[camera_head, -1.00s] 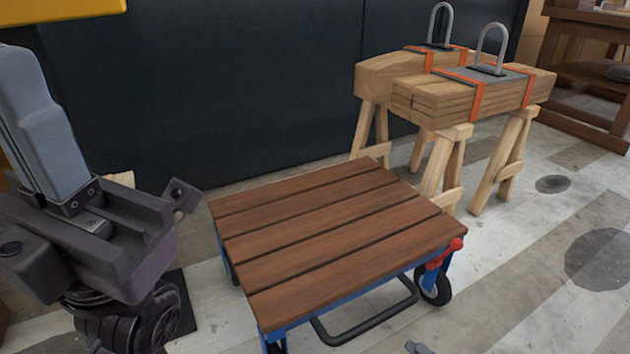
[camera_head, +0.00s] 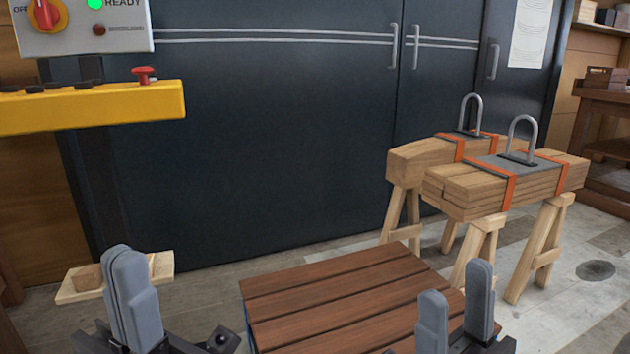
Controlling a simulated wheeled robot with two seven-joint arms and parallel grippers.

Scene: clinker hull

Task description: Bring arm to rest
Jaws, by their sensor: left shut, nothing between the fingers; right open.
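My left gripper (camera_head: 134,292) is at the lower left, its grey fingers upright and shut together with nothing between them. It appears in front of a small wooden board on the floor and left of the slatted cart. My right gripper (camera_head: 456,318) is at the bottom right of centre, its two grey fingers upright and apart, with nothing between them. It appears in front of the right part of the cart's deck. Both arms below the grippers are mostly cut off by the frame's lower edge.
The brown slatted cart (camera_head: 340,292) stands at the bottom middle. Strapped timber bundles (camera_head: 470,190) with metal loops lie on sawhorses (camera_head: 540,248) to the right. A yellow beam (camera_head: 90,106) and a control box (camera_head: 75,42) are upper left. Dark cabinets (camera_head: 270,130) stand behind. Floor is free between cart and cabinets.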

